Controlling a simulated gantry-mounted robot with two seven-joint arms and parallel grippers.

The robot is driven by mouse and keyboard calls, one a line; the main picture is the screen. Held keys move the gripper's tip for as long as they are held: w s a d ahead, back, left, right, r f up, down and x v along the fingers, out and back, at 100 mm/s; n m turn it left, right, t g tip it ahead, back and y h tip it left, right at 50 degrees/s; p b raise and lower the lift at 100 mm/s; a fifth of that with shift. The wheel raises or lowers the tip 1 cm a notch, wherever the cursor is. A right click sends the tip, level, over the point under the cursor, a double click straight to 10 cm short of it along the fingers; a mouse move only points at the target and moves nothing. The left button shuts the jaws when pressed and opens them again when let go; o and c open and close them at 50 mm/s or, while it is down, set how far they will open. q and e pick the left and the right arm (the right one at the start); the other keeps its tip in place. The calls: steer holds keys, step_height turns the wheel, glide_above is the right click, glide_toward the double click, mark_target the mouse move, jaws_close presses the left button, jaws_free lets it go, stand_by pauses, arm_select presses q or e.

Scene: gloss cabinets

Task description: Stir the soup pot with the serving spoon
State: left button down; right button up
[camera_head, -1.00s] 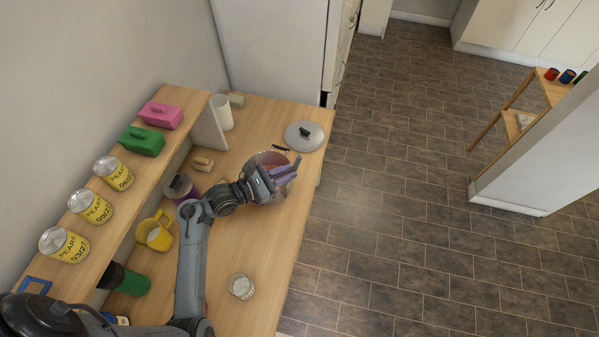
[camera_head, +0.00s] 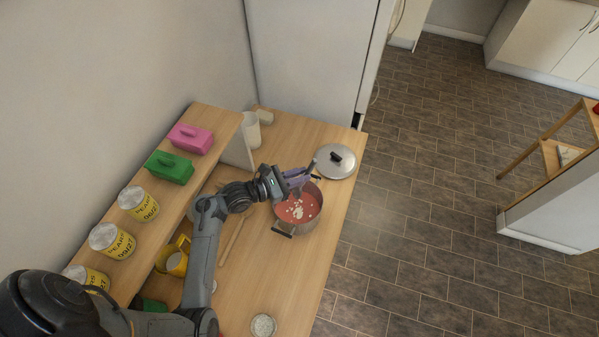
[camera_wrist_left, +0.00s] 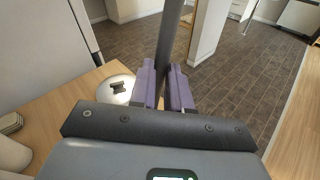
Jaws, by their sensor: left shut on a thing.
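The soup pot (camera_head: 312,228) stands near the counter's right edge in the head view. It holds red soup with pale bits. My left gripper (camera_head: 300,178) is over the pot's far rim, its purple fingers shut on a dark grey rod. In the left wrist view, the rod (camera_wrist_left: 170,35) runs up from between the fingers (camera_wrist_left: 163,88); it looks like the serving spoon's handle. The spoon's bowl end is not clearly visible, so I cannot tell whether it touches the soup. My right gripper is not in view.
A lid (camera_head: 343,168) lies on the counter behind the pot, also in the left wrist view (camera_wrist_left: 108,92). A long wooden utensil (camera_head: 232,240), a yellow mug (camera_head: 174,263) and a glass jar (camera_head: 263,326) are on the counter. The shelf at left holds cans and butter-dish-like boxes.

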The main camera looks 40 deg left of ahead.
arm_select(q)
glide_above(297, 191)
steer(key=s+d, duration=0.1)
steer(key=d, duration=0.1)
step_height(297, 191, down, 7)
steer(key=f+b, duration=0.2)
steer(key=w+f+b, duration=0.1)
steer(key=f+b, duration=0.1)
steer(key=f, duration=0.1)
steer(key=w+f+b, duration=0.1)
steer(key=f+b, duration=0.1)
steer(key=b, duration=0.1)
steer(key=shift+w+d+f, duration=0.15)
steer(key=shift+w+d, duration=0.05)
steer(key=shift+d, duration=0.15)
steer(key=shift+s+a+b, duration=0.25)
steer(key=shift+a, duration=0.4)
steer(key=shift+s+a+b, duration=0.2)
steer(key=shift+a+b, duration=0.05)
steer(key=shift+a, duration=0.35)
steer(key=shift+s+a, duration=0.25)
steer(key=shift+s, duration=0.4)
steer(key=shift+s+a, duration=0.1)
steer(key=shift+s, duration=0.8)
steer(key=shift+w+d+p, duration=0.3)
steer(key=shift+d+p, duration=0.4)
steer(key=shift+p, duration=0.45)
steer(key=shift+w+d+p, duration=0.3)
steer(key=shift+d+p, duration=0.4)
steer(key=shift+p, duration=0.4)
